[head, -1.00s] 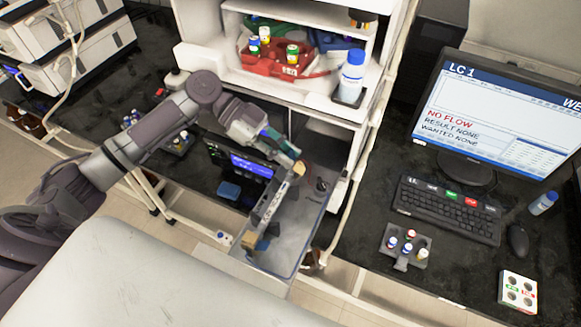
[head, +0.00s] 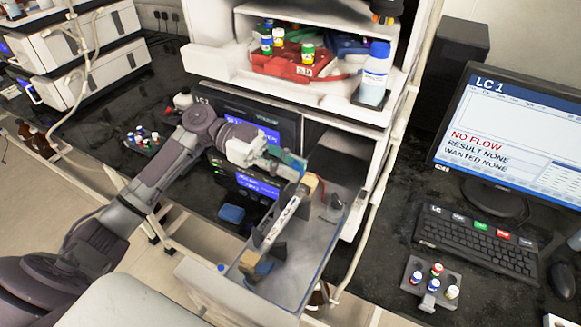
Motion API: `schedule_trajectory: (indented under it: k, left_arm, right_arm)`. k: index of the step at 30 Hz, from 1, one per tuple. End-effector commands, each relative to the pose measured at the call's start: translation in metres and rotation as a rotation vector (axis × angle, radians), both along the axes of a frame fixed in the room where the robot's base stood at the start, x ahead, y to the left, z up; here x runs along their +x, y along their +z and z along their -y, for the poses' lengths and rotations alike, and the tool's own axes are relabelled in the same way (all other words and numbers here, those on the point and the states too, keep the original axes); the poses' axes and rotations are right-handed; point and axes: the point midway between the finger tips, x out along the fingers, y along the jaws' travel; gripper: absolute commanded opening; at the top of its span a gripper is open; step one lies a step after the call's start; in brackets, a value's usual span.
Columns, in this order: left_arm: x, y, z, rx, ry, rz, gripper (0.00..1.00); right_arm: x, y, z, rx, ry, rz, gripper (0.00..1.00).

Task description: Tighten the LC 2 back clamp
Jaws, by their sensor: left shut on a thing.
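A pulled-out grey tray (head: 315,255) holds a long light column bar (head: 280,222) with dark lettering too small to read surely. At the bar's far end is the back clamp, a tan block (head: 312,186). The fingers hide part of the clamp, and the exact grip is too small to see. My right gripper is not in view.
A monitor (head: 515,135) reads LC 1 and NO FLOW. A vial rack (head: 433,285) lies right.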

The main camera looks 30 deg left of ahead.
Motion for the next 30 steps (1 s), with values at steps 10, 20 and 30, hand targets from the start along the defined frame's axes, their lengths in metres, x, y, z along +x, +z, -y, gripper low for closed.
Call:
schedule_trajectory:
  k: [10, 20, 30]
  left_arm:
    - [0.000, 0.001, 0.000, 0.000, 0.000, 0.000, 0.44]
    - [0.000, 0.000, -0.001, 0.001, 0.001, 0.000, 0.46]
    - [0.003, 0.007, -0.056, 0.001, 0.005, 0.000, 0.46]
  right_arm:
    - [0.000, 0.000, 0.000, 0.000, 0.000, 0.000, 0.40]
    - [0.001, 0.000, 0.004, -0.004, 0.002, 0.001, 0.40]
    - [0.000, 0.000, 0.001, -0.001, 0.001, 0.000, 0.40]
